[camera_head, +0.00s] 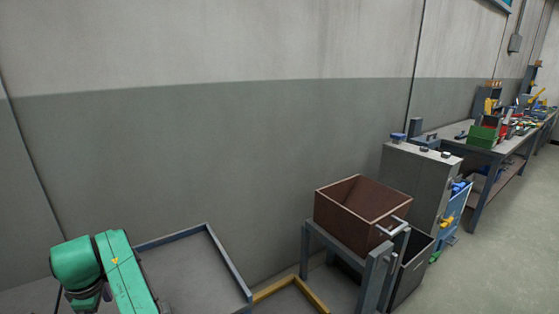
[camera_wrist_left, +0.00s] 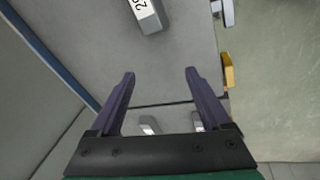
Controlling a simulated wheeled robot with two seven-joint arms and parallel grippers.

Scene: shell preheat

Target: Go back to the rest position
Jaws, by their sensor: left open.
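My left gripper (camera_wrist_left: 160,73) shows in the left wrist view with its two dark fingers spread apart. Nothing is held between them. A grey surface lies beyond the fingers. In the head view my green left arm (camera_head: 112,268) comes in at the lower left; its gripper is out of the picture there. My right gripper shows in neither view.
A grey block with dark digits (camera_wrist_left: 148,16) lies beyond the fingertips. A blue-edged tray (camera_head: 190,270) lies beside my arm. A brown bin (camera_head: 350,212) on a stand, a grey cabinet (camera_head: 408,175) and workbenches (camera_head: 470,150) line the wall. Open floor (camera_head: 500,260) is at right.

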